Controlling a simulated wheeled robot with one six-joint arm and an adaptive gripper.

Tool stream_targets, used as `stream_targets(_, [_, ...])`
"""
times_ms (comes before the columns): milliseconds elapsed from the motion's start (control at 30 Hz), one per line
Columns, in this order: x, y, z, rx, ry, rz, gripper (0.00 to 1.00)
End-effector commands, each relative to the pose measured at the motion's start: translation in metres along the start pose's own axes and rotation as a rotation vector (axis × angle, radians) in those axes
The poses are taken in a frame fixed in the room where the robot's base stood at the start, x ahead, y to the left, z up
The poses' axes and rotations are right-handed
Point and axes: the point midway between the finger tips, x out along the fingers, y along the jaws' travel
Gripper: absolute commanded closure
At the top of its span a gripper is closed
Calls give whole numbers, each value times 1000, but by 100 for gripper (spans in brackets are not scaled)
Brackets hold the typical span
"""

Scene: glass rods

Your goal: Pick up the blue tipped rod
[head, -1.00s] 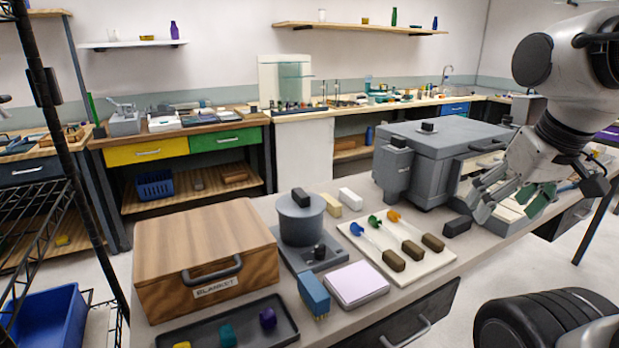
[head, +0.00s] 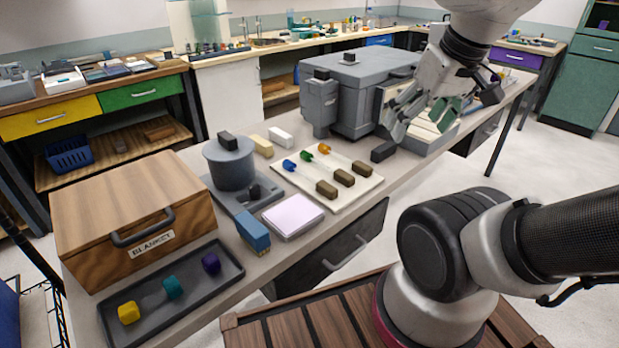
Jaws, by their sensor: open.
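The blue tipped rod (head: 290,166) lies on a pale board (head: 352,190) on the bench, left of a green tipped rod (head: 307,156) and an orange tipped rod (head: 325,149). Each rod has a dark brown block at its near end; the clear shafts hardly show. My gripper (head: 425,122) is open and empty, right of the board and above the bench, beside the big grey box. It is well apart from the blue tipped rod.
A grey lidded box (head: 352,85) stands behind the board. A grey round pot (head: 230,165), a lilac pad (head: 293,216), a blue brush (head: 253,232) and a wooden box (head: 125,210) stand left. A dark tray (head: 172,292) holds coloured pieces. The bench's front edge runs close by the board.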

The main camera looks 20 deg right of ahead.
Motion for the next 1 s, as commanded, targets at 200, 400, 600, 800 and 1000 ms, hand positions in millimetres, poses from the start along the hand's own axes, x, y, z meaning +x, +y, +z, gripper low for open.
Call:
stream_targets(200, [0, 0, 0, 0, 0, 0, 22])
stream_targets(400, [0, 0, 0, 0, 0, 0, 22])
stream_targets(600, [6, 1, 1, 4, -31, 1, 21])
stream_targets(800, [45, 1, -9, 29, -217, -8, 21])
stream_targets(1000, [102, -13, -34, 213, -424, -54, 21])
